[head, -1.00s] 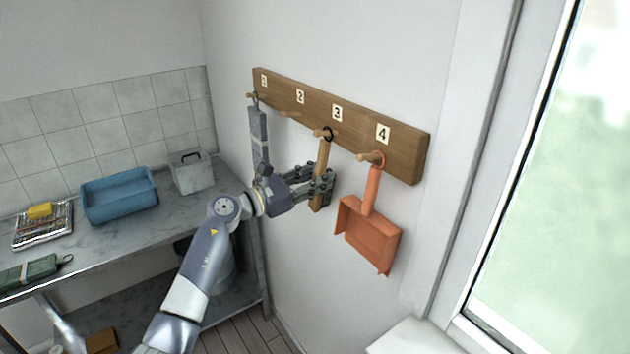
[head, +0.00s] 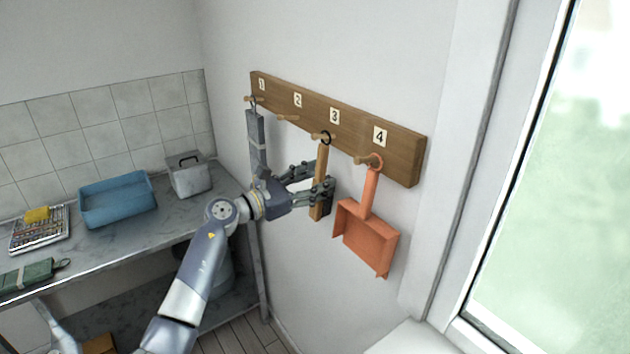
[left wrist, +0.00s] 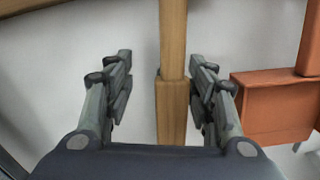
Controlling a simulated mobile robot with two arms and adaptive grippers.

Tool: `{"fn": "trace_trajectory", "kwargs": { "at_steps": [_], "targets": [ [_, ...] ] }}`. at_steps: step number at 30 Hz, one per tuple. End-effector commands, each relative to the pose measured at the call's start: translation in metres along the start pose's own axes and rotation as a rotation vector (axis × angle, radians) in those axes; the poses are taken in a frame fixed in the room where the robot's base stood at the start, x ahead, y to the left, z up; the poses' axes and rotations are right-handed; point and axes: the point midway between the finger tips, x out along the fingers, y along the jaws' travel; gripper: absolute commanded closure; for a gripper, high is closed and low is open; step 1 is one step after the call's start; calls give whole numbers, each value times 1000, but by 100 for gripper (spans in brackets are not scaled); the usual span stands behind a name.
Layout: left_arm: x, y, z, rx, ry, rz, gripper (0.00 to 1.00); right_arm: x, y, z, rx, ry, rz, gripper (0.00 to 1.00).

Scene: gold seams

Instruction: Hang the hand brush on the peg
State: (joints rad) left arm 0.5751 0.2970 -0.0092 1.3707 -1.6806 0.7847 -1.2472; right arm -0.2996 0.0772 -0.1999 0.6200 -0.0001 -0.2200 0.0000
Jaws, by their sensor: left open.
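The hand brush (head: 321,160), with a light wooden handle and body, hangs upright against the wall. Its dark loop is around the peg under label 3 (head: 318,136) on the wooden rail. My left gripper (head: 318,176) is open, with its fingers spread on either side of the brush. In the left wrist view the brush (left wrist: 172,50) runs between the open fingers, close to the right one and well apart from the left one. Part of the lower brush is hidden behind the fingers in the head view. My right gripper is not in view.
An orange dustpan (head: 367,235) hangs on the peg under label 4, just right of the brush. A grey item (head: 257,140) hangs under label 1. The peg under label 2 (head: 287,118) is bare. A blue tray (head: 118,202) stands on the counter at left.

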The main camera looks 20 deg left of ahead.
Motion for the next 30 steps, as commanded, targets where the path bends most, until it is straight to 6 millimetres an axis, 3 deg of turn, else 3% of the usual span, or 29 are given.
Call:
{"fn": "trace_trajectory", "kwargs": {
  "at_steps": [8,15,17,30],
  "targets": [
    [0,0,0,-1,1,0,49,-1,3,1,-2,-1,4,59],
    [-10,2,13,-2,1,1,49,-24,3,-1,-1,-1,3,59],
    [-20,4,13,-1,4,2,49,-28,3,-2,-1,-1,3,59],
    [-109,3,15,3,5,-1,49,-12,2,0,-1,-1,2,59]
  ]
}}
